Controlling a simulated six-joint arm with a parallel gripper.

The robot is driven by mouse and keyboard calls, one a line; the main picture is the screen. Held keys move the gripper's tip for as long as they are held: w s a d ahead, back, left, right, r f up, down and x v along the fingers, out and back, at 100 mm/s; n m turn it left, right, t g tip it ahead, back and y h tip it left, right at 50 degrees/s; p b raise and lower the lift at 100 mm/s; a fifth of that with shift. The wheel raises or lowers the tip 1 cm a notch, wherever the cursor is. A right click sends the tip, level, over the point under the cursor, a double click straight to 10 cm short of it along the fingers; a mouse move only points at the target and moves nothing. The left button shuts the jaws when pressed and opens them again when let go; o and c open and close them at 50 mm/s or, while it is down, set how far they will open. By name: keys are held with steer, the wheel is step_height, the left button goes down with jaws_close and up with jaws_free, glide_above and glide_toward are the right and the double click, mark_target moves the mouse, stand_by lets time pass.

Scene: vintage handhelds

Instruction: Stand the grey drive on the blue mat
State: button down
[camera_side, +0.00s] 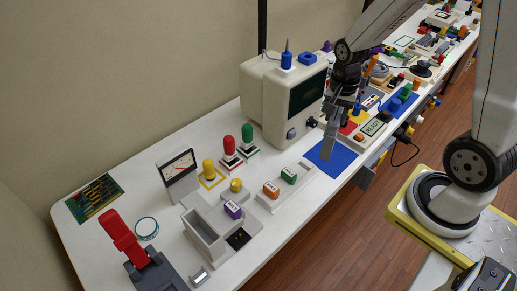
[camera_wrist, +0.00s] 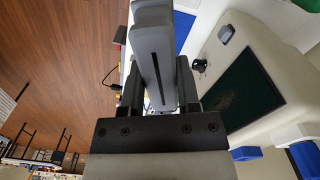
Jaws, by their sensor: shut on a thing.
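The grey drive (camera_side: 329,141) is a tall, narrow slab held upright, with its lower end over the blue mat (camera_side: 345,163) in the side view. I cannot tell whether it touches the mat. My gripper (camera_side: 342,112) is shut on the drive's upper part. In the wrist view the drive (camera_wrist: 153,45) shows a dark slot along its face and stands between my fingers (camera_wrist: 157,90). A piece of the blue mat (camera_wrist: 184,28) shows beside it there; the rest is hidden.
A cream monitor (camera_side: 270,98) stands left of the mat. A small display box (camera_side: 373,129) stands close on its right. A white holder (camera_side: 268,198) with orange and green blocks is at the front left. The table's front edge runs close by the mat.

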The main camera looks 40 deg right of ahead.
steer(key=s+d+m, duration=0.4)
steer(key=s+d, duration=0.1)
steer(key=s, duration=0.4)
steer(key=shift+s+d+f, duration=0.2)
steer(key=shift+f, duration=0.2)
steer(key=w+d+f, duration=0.5)
steer(key=w+f, duration=0.4)
steer(key=w, duration=0.3)
steer(key=shift+w+d+f, duration=0.15)
steer(key=shift+w+d, duration=0.05)
